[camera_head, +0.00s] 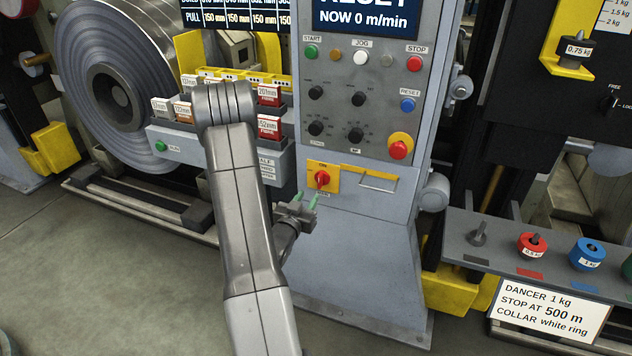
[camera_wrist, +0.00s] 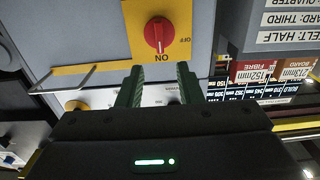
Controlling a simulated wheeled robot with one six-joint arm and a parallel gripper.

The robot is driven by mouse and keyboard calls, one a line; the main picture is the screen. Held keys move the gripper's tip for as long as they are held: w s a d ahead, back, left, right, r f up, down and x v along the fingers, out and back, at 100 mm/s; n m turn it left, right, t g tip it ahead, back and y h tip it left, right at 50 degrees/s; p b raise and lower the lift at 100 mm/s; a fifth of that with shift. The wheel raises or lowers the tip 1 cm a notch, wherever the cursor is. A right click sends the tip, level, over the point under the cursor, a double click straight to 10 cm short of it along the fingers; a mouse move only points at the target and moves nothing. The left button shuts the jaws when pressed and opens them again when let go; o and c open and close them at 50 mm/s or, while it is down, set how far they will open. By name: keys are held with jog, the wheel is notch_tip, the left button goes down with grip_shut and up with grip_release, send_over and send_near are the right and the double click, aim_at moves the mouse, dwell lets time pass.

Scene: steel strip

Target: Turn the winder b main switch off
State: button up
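A red rotary switch (camera_head: 322,179) sits on a yellow plate low on the grey console. It also shows in the wrist view as a red knob (camera_wrist: 158,35), upside down there, with its bar and white mark in line with the ON label; an OFF label is beside it. No winder name is readable on the plate. My gripper (camera_head: 306,199) is just below and left of the switch, its green fingertips apart and empty. In the wrist view, my gripper (camera_wrist: 158,88) has space between its fingers and the knob is clear beyond them, not touched.
A metal handle (camera_head: 370,180) on a yellow strip is right of the switch. A red button (camera_head: 398,149) on a yellow base is above right. A grey label rack (camera_head: 225,140) stands left, and a weight shelf (camera_head: 530,255) juts out right.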

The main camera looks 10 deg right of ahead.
aim_at(319, 180)
jog(key=x, duration=0.8)
jog(key=shift+w+d+p, duration=0.25)
jog(key=shift+w+p, duration=0.05)
grip_shut()
